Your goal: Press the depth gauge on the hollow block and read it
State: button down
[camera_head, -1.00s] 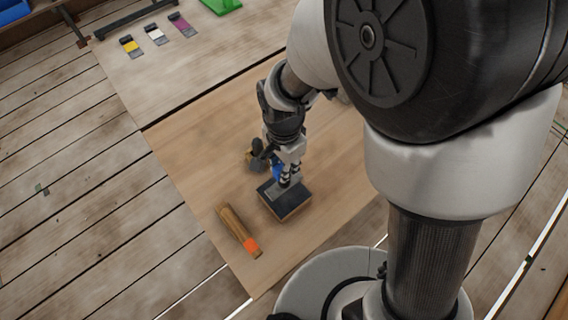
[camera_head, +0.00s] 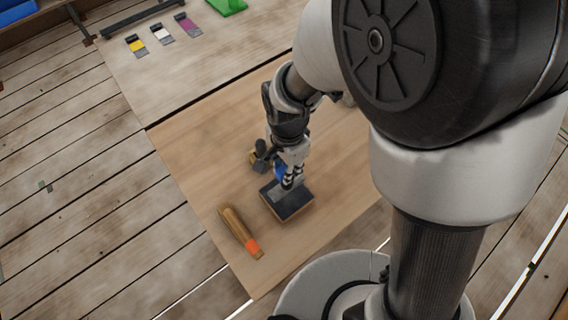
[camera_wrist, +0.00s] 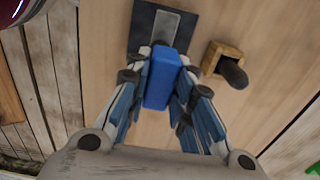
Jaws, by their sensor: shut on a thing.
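My gripper (camera_head: 289,179) points down and is shut on the blue body of the depth gauge, which shows between the fingers in the wrist view (camera_wrist: 162,82). The gauge's grey flat part (camera_wrist: 166,27) extends from the blue body over the dark top of a block. This block (camera_head: 292,206) has a dark top and wooden sides and sits on the wooden board. The grey part looks to be at the dark top; I cannot tell whether it presses on it. No hollow and no reading can be made out.
A small wooden block with a dark knob (camera_wrist: 233,72) stands close beside the gripper. A wooden piece with an orange end (camera_head: 239,232) lies left of the dark-topped block. Yellow, white and purple swatches (camera_head: 161,33) lie far back. The board's left part is clear.

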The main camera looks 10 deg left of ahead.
aim_at(278, 192)
jog(key=shift+f, duration=0.15)
jog(key=shift+f+b, duration=1.8)
jog(key=shift+f, duration=0.35)
jog(key=c, duration=1.3)
grip_release()
